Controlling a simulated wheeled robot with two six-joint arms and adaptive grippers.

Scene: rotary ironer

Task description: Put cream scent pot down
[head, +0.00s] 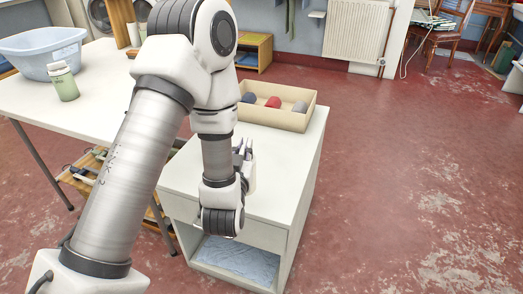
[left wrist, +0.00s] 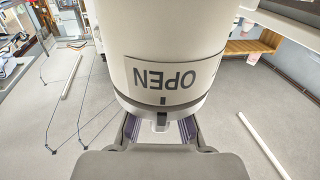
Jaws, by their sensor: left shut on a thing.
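The cream scent pot (left wrist: 165,45) fills the upper middle of the left wrist view. It is a pale cylinder with an upside-down "OPEN" label and a dark band near its lower edge. My left gripper (left wrist: 160,130) is shut on it, its purple-padded fingers on either side of a narrow pale part below the band. In the head view my left gripper (head: 243,150) is over the white cabinet (head: 285,160), in front of the open box. I cannot make out the pot there, nor whether it touches the top. My right gripper is not in view.
The open cardboard box (head: 291,118) with dark, red and grey balls stands at the cabinet's back. The cabinet top is bare to the right of my gripper. Left is a white table (head: 100,100) with a blue basin (head: 35,50) and a green bottle (head: 64,84). A blue cloth (head: 238,257) lies below.

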